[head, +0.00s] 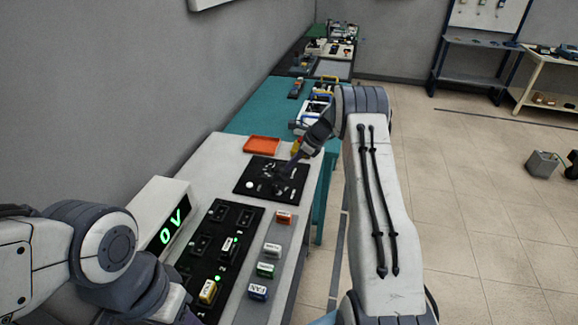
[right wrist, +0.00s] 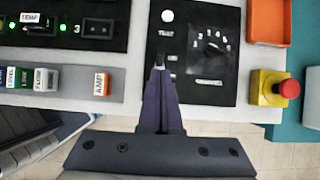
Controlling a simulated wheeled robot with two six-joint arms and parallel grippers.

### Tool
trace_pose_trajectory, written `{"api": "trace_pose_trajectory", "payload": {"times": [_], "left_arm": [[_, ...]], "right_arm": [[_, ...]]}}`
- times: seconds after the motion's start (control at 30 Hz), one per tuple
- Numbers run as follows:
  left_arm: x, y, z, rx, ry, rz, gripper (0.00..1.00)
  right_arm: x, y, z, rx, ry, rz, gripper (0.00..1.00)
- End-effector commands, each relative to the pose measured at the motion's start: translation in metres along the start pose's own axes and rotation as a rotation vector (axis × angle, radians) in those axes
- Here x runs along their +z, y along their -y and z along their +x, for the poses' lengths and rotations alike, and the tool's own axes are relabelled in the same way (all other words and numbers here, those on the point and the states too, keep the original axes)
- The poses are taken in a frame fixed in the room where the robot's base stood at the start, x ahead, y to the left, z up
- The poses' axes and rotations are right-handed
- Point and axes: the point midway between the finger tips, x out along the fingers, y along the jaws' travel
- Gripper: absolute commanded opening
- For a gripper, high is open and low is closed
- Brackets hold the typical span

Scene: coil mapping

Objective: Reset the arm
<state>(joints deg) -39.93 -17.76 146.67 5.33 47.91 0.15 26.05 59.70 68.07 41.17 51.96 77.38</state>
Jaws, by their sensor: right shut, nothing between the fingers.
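My right arm reaches over the bench, and its gripper (head: 284,172) is over the black test panel (head: 250,187). In the right wrist view the gripper's fingers (right wrist: 160,66) are together and empty, near the panel's left edge. That view also shows the panel's dark knob (right wrist: 212,50) with numbers around it and a white round spot (right wrist: 167,16); the gripper is apart from the knob, to its left. My left arm is folded at the lower left of the head view; its gripper does not show.
A display (head: 170,226) reads 0V beside the black socket board (head: 218,250). Several labelled blocks, including an orange one (head: 284,217), stand on a grey strip. An orange tray (head: 262,146) and a yellow box with a red button (right wrist: 288,89) are near the panel.

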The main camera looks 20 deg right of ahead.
Motion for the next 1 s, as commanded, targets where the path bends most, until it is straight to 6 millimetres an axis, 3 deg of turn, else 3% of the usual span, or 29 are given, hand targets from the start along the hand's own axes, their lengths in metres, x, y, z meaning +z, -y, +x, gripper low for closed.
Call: {"api": "trace_pose_trajectory", "payload": {"times": [0.13,0.6,0.7,0.77,0.87,1.0], "left_arm": [[-0.001,-0.001,-0.01,0.0,0.0,0.0,0.5],[0.0,-0.001,-0.009,0.0,0.0,0.0,0.5],[0.0,-0.001,-0.007,0.0,0.0,0.0,0.5],[0.0,0.0,-0.006,0.0,0.0,0.0,0.5],[0.0,0.0,-0.002,0.0,0.0,0.0,0.5],[0.0,0.0,0.005,0.0,0.0,0.0,0.5]], "right_arm": [[0.003,0.0,-0.012,0.001,0.0,0.001,0.0],[0.002,0.001,-0.012,0.0,0.0,0.001,0.0],[0.013,-0.007,-0.012,0.01,-0.006,-0.043,0.0],[0.028,-0.021,-0.012,0.028,-0.018,-0.115,0.0],[0.067,-0.063,-0.013,0.079,-0.049,-0.319,0.0],[0.122,-0.155,-0.021,0.183,-0.093,-0.73,0.0]]}}
